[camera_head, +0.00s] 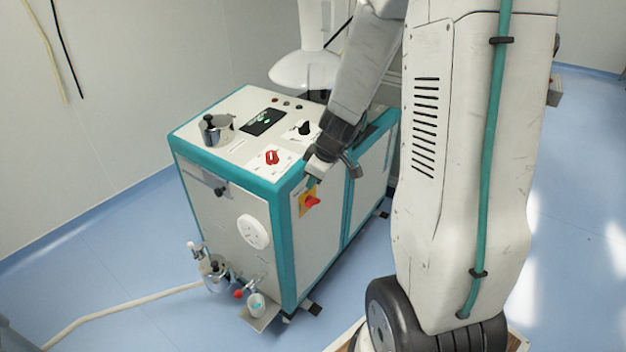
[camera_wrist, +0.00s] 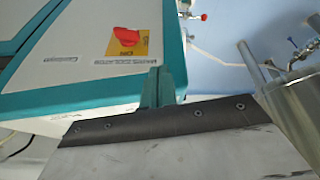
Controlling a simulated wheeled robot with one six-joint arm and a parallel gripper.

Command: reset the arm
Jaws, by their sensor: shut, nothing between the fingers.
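My gripper (camera_head: 313,181) is at the front corner of a white and teal machine cabinet (camera_head: 235,185), just above and beside a red rotary switch on a yellow plate (camera_head: 310,202). In the wrist view my gripper's teal fingers (camera_wrist: 159,86) are together with nothing between them. The red switch (camera_wrist: 126,38) shows there beyond the fingertips, with a gap in the picture between them. Its plate reads "ON", and a "MAINS ISOLATOR" label is on the panel. Whether the fingers touch the cabinet is unclear.
The cabinet top carries a lidded metal pot (camera_head: 217,130), a dark display (camera_head: 263,121), a black knob (camera_head: 304,128) and a red knob (camera_head: 272,157). A metal vessel with fittings (camera_head: 214,270) is low on the front. A pale hose (camera_head: 125,309) crosses the blue floor, which is otherwise open at left.

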